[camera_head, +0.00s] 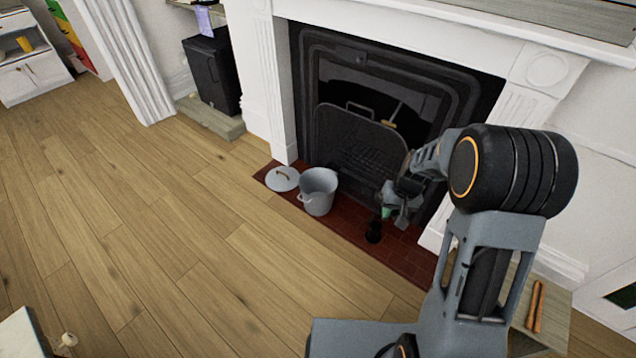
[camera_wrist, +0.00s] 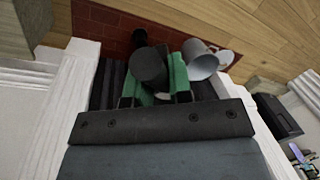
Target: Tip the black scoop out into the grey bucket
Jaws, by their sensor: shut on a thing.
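The grey bucket (camera_head: 318,196) stands upright and open on the red brick hearth; it also shows in the wrist view (camera_wrist: 200,64). My gripper (camera_head: 386,211) is over the hearth to the right of the bucket, apart from it. In the wrist view its green-padded fingers (camera_wrist: 154,88) are shut on the black scoop (camera_wrist: 149,68). The scoop hangs below the fingers in the head view (camera_head: 374,232), near the hearth. Whether it touches the bricks, and what it holds, I cannot tell.
A dark mesh fire screen (camera_head: 355,140) stands behind, before the fireplace. The white surround (camera_head: 515,110) rises at right. The wooden floor (camera_head: 200,240) in front is clear.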

